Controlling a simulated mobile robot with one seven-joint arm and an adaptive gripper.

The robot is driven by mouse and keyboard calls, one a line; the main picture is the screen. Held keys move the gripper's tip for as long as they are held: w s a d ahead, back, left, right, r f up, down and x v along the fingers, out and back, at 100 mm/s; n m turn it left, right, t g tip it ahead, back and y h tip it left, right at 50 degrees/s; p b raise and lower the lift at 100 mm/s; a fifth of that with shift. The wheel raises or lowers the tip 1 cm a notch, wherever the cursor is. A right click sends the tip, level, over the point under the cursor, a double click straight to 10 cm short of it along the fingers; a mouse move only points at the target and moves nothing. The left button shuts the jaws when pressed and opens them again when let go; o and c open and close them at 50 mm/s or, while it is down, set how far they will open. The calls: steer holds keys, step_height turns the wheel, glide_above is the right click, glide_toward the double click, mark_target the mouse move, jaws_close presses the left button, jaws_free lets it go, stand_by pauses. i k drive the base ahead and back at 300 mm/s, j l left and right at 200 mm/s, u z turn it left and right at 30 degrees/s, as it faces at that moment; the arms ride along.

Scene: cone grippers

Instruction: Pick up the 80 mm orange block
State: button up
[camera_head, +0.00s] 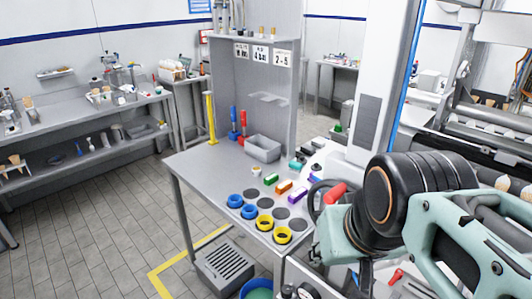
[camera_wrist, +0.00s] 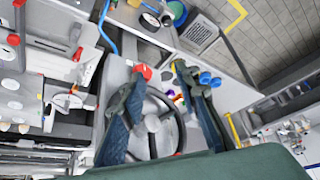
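The orange block (camera_head: 283,186) lies on the grey workbench (camera_head: 205,160) in the head view. It sits in a short row between a green block (camera_head: 271,178) and a purple block (camera_head: 297,194). My gripper (camera_wrist: 158,76) shows in the wrist view as two dark fingers spread wide apart, with nothing held between them. In the head view my arm fills the lower right, to the right of the blocks, and the fingers are not clearly seen.
Blue rings (camera_head: 249,212), yellow rings (camera_head: 283,235) and dark round spots lie in front of the blocks. A grey bin (camera_head: 262,149) stands behind them. A dark handwheel (camera_wrist: 152,124) and machine parts lie below the gripper. The bench's left part is clear.

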mark_target(284, 186)
steer(key=k, duration=0.75)
steer(key=k+z, duration=0.2)
steer(key=z, duration=0.15)
steer(key=k+l+z, duration=0.1)
steer(key=z, duration=0.25)
steer(key=k+z, duration=0.1)
steer(key=z, duration=1.2)
steer(key=j+z, duration=0.35)
steer(key=j, duration=0.3)
steer(key=k+j, duration=0.1)
steer(key=j, duration=1.15)
steer(key=k+j, duration=0.15)
steer(key=j, duration=1.1)
steer(key=k+j, duration=0.15)
steer(key=j, duration=0.45)
